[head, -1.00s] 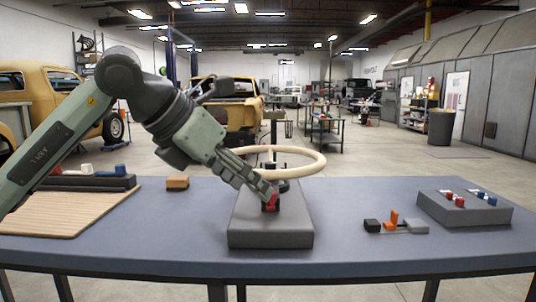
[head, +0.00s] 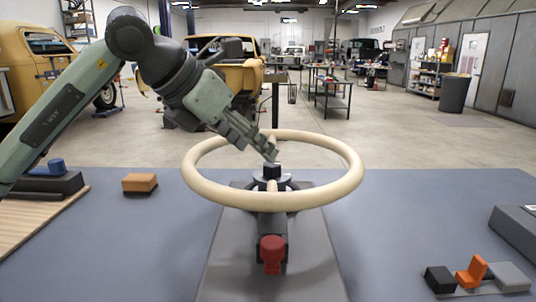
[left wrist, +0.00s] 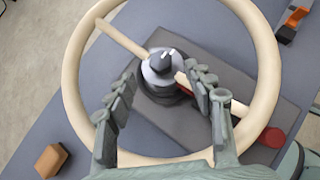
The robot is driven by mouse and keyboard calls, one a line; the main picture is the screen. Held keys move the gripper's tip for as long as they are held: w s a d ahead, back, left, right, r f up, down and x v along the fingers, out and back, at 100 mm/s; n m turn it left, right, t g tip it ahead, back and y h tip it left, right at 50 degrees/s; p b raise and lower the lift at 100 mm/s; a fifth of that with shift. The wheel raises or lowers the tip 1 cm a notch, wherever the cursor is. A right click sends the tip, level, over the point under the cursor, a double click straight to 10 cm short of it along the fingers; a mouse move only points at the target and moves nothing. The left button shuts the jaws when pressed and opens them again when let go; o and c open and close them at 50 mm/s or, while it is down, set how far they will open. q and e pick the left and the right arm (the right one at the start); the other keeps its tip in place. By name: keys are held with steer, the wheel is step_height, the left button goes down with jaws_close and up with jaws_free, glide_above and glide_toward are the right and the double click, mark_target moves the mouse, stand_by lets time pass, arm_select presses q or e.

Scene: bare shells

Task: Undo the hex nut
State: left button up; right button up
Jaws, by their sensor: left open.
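A dark hex nut (head: 272,171) sits on top of the grey hub of a cream steering wheel (head: 340,190). In the left wrist view the nut (left wrist: 160,60) shows from above, at the middle of the wheel (left wrist: 75,75). My left gripper (head: 270,151) is above the nut, with its fingers pointing down and to the right. In the left wrist view the gripper (left wrist: 165,82) is open and empty, its fingers apart on either side of the view of the hub. The fingers do not visibly touch the nut. My right gripper is not in view.
The wheel stands on a grey base (head: 225,270) on a blue-grey table (head: 400,215). A red knob (head: 272,252) sits at the column's front. An orange block (head: 140,184) lies left; small black, orange and grey parts (head: 472,272) lie right.

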mark_target(268, 165)
arm_select(q)
steer(key=x, duration=0.5)
steer(key=shift+f+p, duration=0.1)
steer(key=shift+p, duration=0.2)
steer(key=shift+w+d+f, duration=0.1)
steer(key=shift+d+f, duration=0.05)
steer(key=shift+w+f, duration=0.1)
steer(key=shift+f, duration=0.05)
steer(key=c, duration=1.2)
steer(key=shift+o, duration=0.2)
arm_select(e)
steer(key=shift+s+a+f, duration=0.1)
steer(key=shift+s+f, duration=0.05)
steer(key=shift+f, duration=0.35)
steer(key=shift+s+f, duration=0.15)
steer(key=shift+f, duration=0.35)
arm_select(q)
steer(key=shift+d, duration=0.1)
